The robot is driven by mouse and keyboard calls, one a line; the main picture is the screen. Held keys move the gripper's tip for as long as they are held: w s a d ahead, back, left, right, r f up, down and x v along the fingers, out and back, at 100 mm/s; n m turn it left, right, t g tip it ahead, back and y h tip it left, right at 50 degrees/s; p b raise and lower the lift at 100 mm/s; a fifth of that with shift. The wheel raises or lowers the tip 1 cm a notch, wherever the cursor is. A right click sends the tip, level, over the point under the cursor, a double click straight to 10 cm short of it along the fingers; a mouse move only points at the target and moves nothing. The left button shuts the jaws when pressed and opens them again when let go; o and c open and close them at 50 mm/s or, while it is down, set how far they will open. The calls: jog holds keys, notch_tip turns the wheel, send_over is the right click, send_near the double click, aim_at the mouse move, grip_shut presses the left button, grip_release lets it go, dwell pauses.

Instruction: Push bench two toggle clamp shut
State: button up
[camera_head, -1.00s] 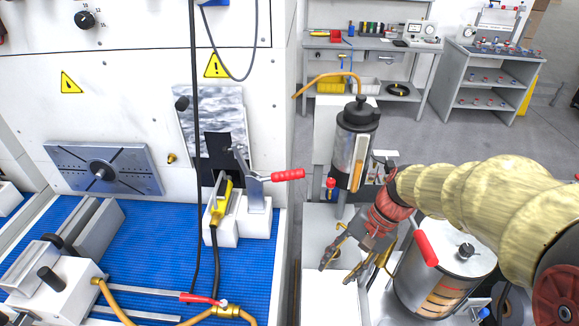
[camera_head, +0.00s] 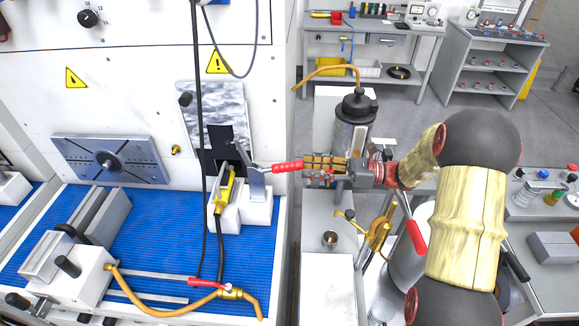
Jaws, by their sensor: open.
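The toggle clamp (camera_head: 257,184) stands on a white block at the right end of the blue bench mat. Its red handle (camera_head: 287,167) points right, roughly level, toward my arm. My gripper (camera_head: 306,168) is open, with its fingers pointing left at the tip of the red handle. The fingertips overlap or touch the handle's end; I cannot tell whether the handle is between them. A yellow-bodied part (camera_head: 225,192) with a black cable lies beside the clamp on its left. A dark plate (camera_head: 220,150) stands behind it.
A dark-lidded canister (camera_head: 355,117) stands just behind my gripper. A white fixture block (camera_head: 75,277) and an orange hose (camera_head: 160,310) lie on the blue mat (camera_head: 165,245). A black cable (camera_head: 200,120) hangs left of the clamp. A small metal cup (camera_head: 330,239) sits below my gripper.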

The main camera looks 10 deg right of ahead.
aim_at(289, 167)
jog(key=b+x, duration=0.1)
jog(key=x, duration=0.5)
jog(key=shift+a, duration=0.4)
jog(key=shift+c, duration=0.8)
grip_shut()
